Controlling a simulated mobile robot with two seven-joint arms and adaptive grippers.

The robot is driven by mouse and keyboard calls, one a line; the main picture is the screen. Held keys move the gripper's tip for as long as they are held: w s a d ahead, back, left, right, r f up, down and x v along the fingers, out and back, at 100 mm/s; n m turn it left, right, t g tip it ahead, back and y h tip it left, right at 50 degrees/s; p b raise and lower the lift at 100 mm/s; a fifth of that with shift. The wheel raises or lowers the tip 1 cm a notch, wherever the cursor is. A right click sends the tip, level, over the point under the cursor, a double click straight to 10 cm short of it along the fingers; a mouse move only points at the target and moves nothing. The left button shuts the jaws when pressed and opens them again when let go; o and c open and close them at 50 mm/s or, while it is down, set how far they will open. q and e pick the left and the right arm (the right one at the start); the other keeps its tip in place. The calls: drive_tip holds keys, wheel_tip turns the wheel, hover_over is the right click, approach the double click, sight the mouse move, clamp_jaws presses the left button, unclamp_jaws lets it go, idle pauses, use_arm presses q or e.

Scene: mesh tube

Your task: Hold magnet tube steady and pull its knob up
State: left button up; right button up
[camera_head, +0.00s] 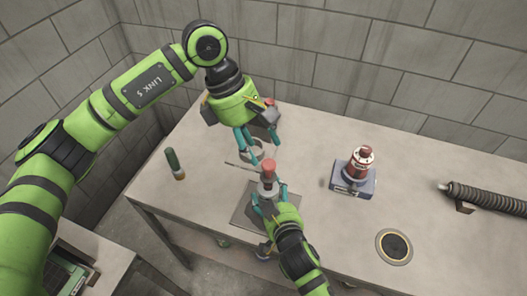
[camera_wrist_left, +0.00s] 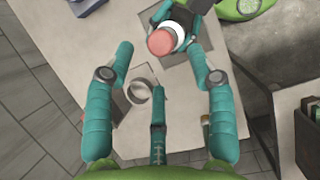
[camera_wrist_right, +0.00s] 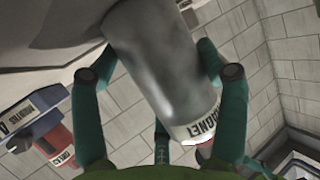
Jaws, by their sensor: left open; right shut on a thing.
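The magnet tube (camera_head: 268,186) stands upright over a dark square plate, with its red knob (camera_head: 269,166) on top. In the right wrist view the tube is a large grey cylinder (camera_wrist_right: 160,70) with a label reading "MAGNET". My right gripper (camera_head: 269,194) is shut around the tube's body from the near side. My left gripper (camera_head: 258,143) is open and empty, behind and above the knob. In the left wrist view the red knob (camera_wrist_left: 160,42) and a white collar show beyond the open fingers, near their tips. No finger visibly touches the knob.
A metal ring-shaped thing (camera_head: 252,150) lies behind the tube. A green cylinder (camera_head: 174,163) stands at left. A red-and-white canister on a blue-grey base (camera_head: 353,180) stands at right. A round disc (camera_head: 394,246) and a ribbed hose (camera_head: 485,198) lie further right. Walls close the back.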

use_arm(q)
drive_tip(key=s+v, duration=0.1)
drive_tip(key=v, duration=0.6)
drive_tip(key=shift+w+r, duration=0.45)
drive_tip(key=shift+w, duration=0.05)
use_arm(e)
drive_tip(key=shift+f, duration=0.1)
use_arm(q)
drive_tip(key=shift+a, duration=0.15)
use_arm(e)
drive_tip(key=o, duration=1.4)
